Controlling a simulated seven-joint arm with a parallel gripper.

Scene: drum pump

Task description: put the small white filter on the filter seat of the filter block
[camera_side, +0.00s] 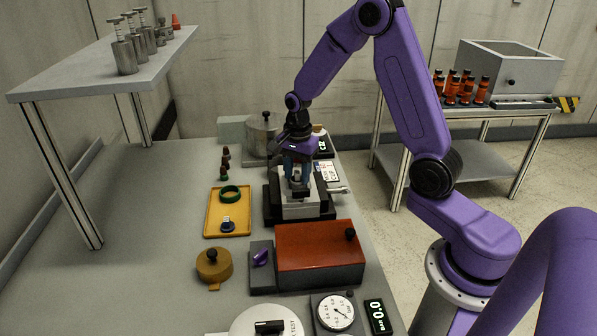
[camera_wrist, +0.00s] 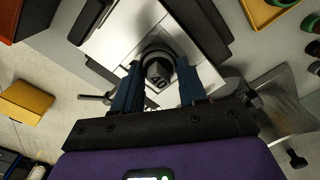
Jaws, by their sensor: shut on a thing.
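My gripper (camera_wrist: 157,88) points down over a pale block on a black base (camera_side: 300,213), which looks like the filter block. It is shut on a dark grey, knob-like piece (camera_wrist: 158,72) with pale markings on its face. In the wrist view the two blue fingers stand on either side of this piece, with the pale block (camera_wrist: 118,38) right behind it. I cannot tell whether the piece rests on the block. The small white filter cannot be made out for certain, and the filter seat is hidden by the fingers and the held piece.
A yellow tray (camera_side: 211,222) with a green ring (camera_side: 230,192) and a small dark-based piece (camera_side: 227,225) lies left of the block. A red-topped box (camera_side: 320,250) stands close in front. A metal pot (camera_side: 262,135) stands behind. Bare table lies farther left.

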